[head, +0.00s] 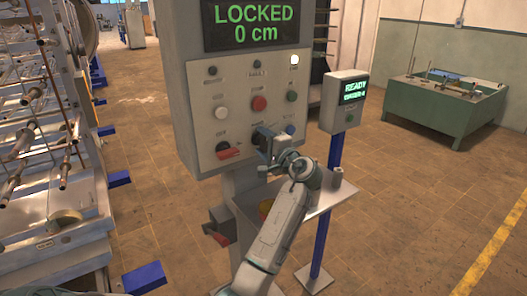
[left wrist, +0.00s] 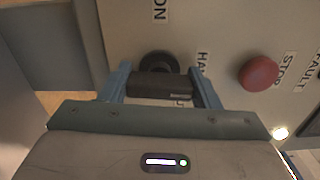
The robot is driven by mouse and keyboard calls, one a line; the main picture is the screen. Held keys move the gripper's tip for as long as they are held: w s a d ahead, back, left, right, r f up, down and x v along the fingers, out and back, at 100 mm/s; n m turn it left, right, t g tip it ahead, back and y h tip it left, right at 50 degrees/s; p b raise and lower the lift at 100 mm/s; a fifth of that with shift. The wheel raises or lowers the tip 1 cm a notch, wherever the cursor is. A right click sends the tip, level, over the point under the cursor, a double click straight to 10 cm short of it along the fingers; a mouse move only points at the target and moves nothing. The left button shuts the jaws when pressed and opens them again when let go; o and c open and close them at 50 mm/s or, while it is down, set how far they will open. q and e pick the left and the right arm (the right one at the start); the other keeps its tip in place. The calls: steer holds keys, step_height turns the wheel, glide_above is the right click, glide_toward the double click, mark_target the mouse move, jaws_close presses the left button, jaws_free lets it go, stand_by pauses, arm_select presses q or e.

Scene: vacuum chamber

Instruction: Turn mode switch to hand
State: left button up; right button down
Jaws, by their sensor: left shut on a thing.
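The mode switch (left wrist: 158,88) is a dark bar-shaped knob on a round black base, low on the grey control panel (head: 186,95). My left gripper (left wrist: 162,88) is shut on the knob, with one blue-grey finger at each end of the bar in the left wrist view. A label beginning "HA" shows just right of the knob, and part of another label is hidden by the gripper. In the head view my left gripper (head: 266,141) is at the panel's lower right and covers most of the switch.
A red-handled switch (head: 229,153) is left of the gripper. The display (head: 254,25) reads "LOCKED 0 cm". A post-mounted box (head: 346,101) reading "READY" stands right.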

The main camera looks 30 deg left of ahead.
arm_select(q)
steer(key=shift+f+n+b, duration=0.15)
steer(key=shift+n+b, duration=0.25)
arm_select(e)
steer(key=shift+f, duration=0.6)
steer(key=shift+w, duration=0.1)
arm_select(q)
steer(key=o, duration=1)
arm_select(e)
steer(key=shift+s, duration=0.25)
arm_select(q)
steer(key=shift+s+d, duration=0.1)
steer(key=shift+d, duration=0.2)
steer(key=shift+b+v, duration=0.6)
steer(key=shift+v, duration=0.65)
steer(key=b, duration=0.2)
glide_toward(266, 146)
steer(key=shift+a+r, duration=0.15)
steer(key=shift+r, duration=0.05)
arm_select(e)
steer(key=shift+w+a+r, duration=0.1)
steer(key=shift+w+r, duration=0.05)
steer(key=shift+w, duration=1.25)
steer(key=shift+w+a+r, duration=0.1)
steer(key=shift+w+r, duration=0.05)
steer(key=shift+w, duration=1.2)
